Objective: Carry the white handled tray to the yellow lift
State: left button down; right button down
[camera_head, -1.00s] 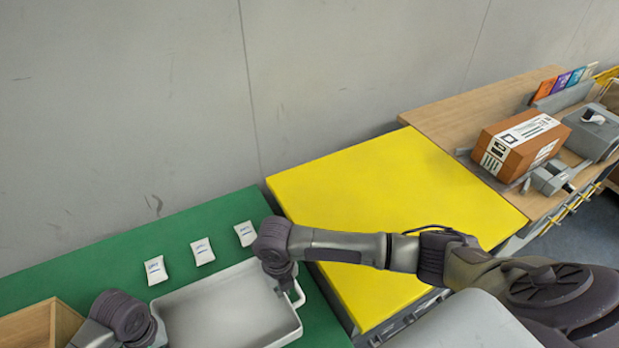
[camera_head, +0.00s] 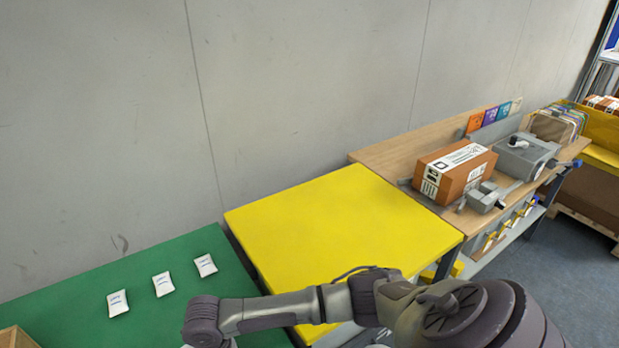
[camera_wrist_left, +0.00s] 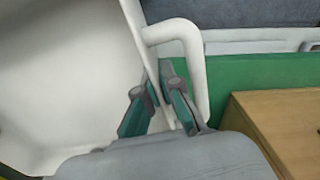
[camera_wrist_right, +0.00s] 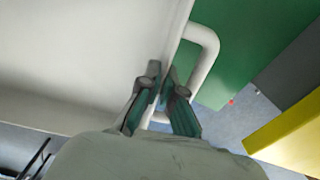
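The white handled tray (camera_wrist_left: 60,70) fills the left of the left wrist view and also shows in the right wrist view (camera_wrist_right: 80,50). My left gripper (camera_wrist_left: 158,100) has its fingers on both sides of the tray wall beside one handle and looks shut on it. My right gripper (camera_wrist_right: 160,85) grips the wall the same way beside the opposite handle. Tray and fingertips are out of the head view; my right arm shows there. The yellow lift (camera_head: 325,225) has a bare top, right of the green table. Its edge shows in the right wrist view (camera_wrist_right: 295,140).
The green table (camera_head: 150,260) carries several white packets (camera_head: 163,284) in a row. A wooden box (camera_wrist_left: 285,125) is near the left handle. A wooden bench (camera_head: 385,160) right of the lift holds a brown carton (camera_head: 455,175) and grey devices. Open floor (camera_head: 570,245) lies at right.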

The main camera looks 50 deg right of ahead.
aim_at(350, 242)
jog(key=k+l+u, duration=0.15)
jog(key=u, duration=0.3)
jog(key=k+l+u, duration=0.15)
jog(key=u, duration=0.3)
jog(key=k+u, duration=0.15)
jog(key=u, duration=0.3)
jog(key=k+l, duration=0.1)
jog(key=k, duration=0.45)
jog(key=k+l+u, duration=0.1)
jog(key=k, duration=0.45)
jog(key=k+z, duration=0.1)
jog(key=z, duration=0.3)
jog(key=k+l+z, duration=0.1)
jog(key=z, duration=0.35)
jog(key=l+z, duration=0.15)
jog(key=z, duration=0.25)
jog(key=k, duration=0.05)
